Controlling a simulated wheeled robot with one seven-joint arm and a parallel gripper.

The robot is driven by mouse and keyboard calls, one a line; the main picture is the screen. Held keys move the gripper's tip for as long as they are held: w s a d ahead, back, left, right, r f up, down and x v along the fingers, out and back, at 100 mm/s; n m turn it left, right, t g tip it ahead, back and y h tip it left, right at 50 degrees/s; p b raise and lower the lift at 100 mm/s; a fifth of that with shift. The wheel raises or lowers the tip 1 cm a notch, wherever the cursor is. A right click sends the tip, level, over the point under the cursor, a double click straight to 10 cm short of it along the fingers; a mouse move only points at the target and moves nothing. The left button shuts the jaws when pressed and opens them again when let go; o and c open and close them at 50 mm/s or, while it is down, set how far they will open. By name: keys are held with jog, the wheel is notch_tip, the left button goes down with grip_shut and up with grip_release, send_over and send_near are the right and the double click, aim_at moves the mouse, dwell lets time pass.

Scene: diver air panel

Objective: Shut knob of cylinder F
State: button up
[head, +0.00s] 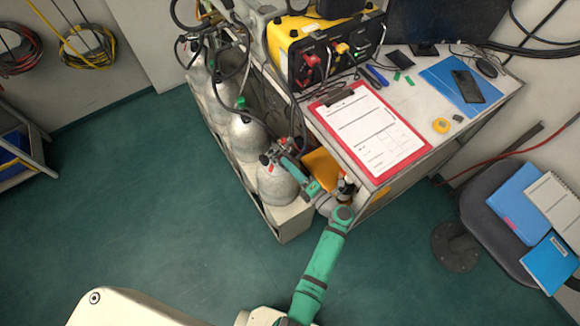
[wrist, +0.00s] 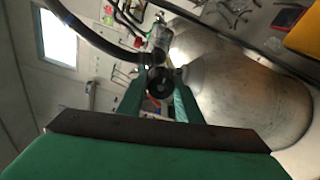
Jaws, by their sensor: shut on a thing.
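A row of grey gas cylinders stands in a rack along the desk's left side. The nearest cylinder (head: 277,184) has my gripper (head: 277,156) at its valve on top; no letter is readable on it. In the wrist view, a round black knob (wrist: 160,82) sits between the two green fingers of my gripper (wrist: 160,96), which are shut on it. The cylinder's metal body (wrist: 250,100) lies to the right of the fingers there. How far the knob is turned cannot be told.
Black hoses run from the valves of the other cylinders (head: 245,137). The desk to the right holds a red clipboard (head: 368,130) and a yellow-black panel box (head: 318,50). A chair (head: 490,220) with notebooks stands at right. The green floor at left is clear.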

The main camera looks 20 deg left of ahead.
jog(key=shift+d+f+m, duration=0.1)
jog(key=shift+m, duration=0.4)
jog(key=o, duration=1)
jog(key=shift+o, duration=0.2)
jog(key=shift+w, duration=0.1)
